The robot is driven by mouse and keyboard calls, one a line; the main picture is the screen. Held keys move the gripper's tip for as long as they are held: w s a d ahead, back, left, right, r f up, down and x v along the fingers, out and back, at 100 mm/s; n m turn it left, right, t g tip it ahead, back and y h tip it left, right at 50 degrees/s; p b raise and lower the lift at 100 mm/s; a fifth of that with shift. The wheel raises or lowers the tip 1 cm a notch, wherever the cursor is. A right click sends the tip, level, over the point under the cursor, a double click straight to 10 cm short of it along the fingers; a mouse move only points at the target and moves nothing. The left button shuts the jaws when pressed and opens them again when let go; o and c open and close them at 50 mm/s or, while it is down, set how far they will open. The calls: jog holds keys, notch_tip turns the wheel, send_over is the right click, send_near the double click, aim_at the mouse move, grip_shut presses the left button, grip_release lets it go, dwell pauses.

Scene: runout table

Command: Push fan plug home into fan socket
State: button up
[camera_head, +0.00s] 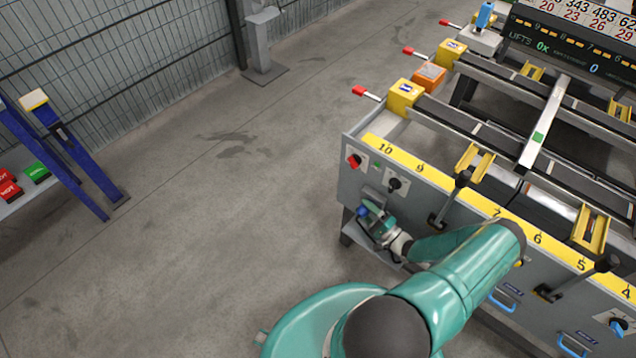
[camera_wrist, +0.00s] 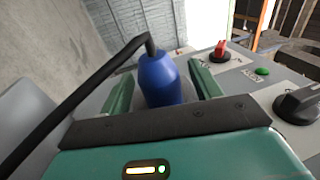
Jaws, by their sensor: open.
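The blue fan plug (camera_wrist: 160,82) is in the wrist view, between the two green fingers of my gripper (camera_wrist: 162,70). A black cable (camera_wrist: 85,95) leaves its top end and runs down to the left. The fingers are apart, with a visible gap on each side of the plug. In the head view my gripper (camera_head: 372,218) is low at the near left corner of the table's front panel, with a bit of the blue plug (camera_head: 363,211) showing. The fan socket is hidden behind the plug and gripper; how deep the plug sits cannot be told.
The grey panel holds a red switch (camera_wrist: 220,52), a green lamp (camera_wrist: 262,71) and a black knob (camera_wrist: 298,104) right of the plug. A black lever (camera_head: 455,195) sticks out farther along the table (camera_head: 365,188). Open floor (camera_head: 230,200) lies to the left.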

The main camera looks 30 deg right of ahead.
jog(key=s+a, duration=0.3)
jog(key=a, duration=0.6)
jog(key=w+a+r+m+h, duration=0.35)
jog(key=w+r+m, duration=0.45)
jog(key=w+r, duration=0.3)
jog(key=w+a+r+m+g+h, duration=0.1)
jog(key=w+a+r+m+h, duration=0.1)
jog(key=w+a+r+m, duration=0.4)
jog(key=w+a+m, duration=0.1)
jog(key=a+m, duration=0.2)
jog(key=m, duration=0.1)
jog(key=shift+w+r+g, duration=0.3)
jog(key=shift+h, duration=0.25)
dwell(0.6)
